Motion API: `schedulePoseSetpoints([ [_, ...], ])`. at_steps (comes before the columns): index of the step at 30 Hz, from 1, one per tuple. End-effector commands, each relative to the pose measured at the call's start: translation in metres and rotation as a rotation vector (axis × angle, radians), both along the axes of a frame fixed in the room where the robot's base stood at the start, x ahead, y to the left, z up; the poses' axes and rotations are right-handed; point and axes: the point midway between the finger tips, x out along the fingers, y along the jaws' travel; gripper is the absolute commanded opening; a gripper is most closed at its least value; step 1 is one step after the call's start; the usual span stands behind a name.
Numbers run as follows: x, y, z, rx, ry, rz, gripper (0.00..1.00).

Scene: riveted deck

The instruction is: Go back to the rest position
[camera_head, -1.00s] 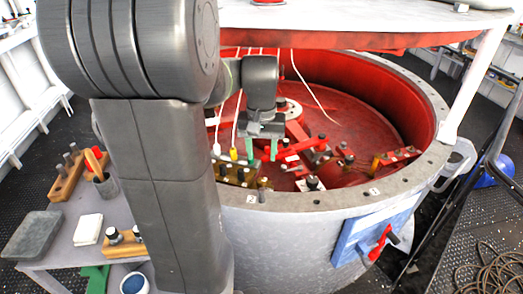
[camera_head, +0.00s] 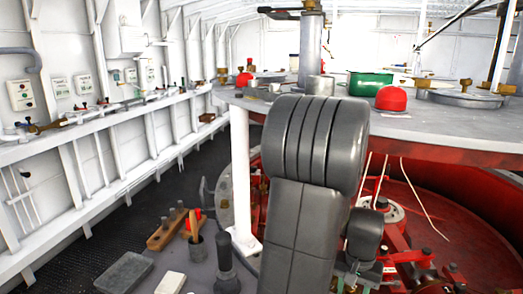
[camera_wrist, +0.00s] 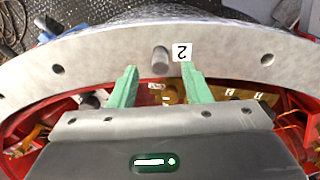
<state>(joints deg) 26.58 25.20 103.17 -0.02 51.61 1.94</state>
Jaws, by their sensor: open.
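My gripper (camera_wrist: 158,76) is open in the wrist view, its two green fingers spread apart with nothing held between them. It is over the rim (camera_wrist: 95,50) of the red-lined vat. A short grey peg (camera_wrist: 160,59) stands on the rim, just past the fingertips and beside a white label marked 2 (camera_wrist: 182,52). I cannot tell how high the fingers are above the rim.
A bench at lower left holds a wooden block (camera_head: 166,232) and a grey slab (camera_head: 123,272).

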Motion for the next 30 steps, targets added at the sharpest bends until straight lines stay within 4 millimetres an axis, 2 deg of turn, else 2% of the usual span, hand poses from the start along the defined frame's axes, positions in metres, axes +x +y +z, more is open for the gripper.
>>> schedulePoseSetpoints([
  [3,-0.001,0.000,-0.016,0.002,0.004,0.000,0.44],
  [6,0.000,0.000,-0.024,0.000,0.001,0.000,0.44],
  [22,0.000,0.001,-0.018,0.002,0.001,0.000,0.44],
  [30,-0.009,0.018,-0.017,0.022,0.024,-0.001,0.44],
])
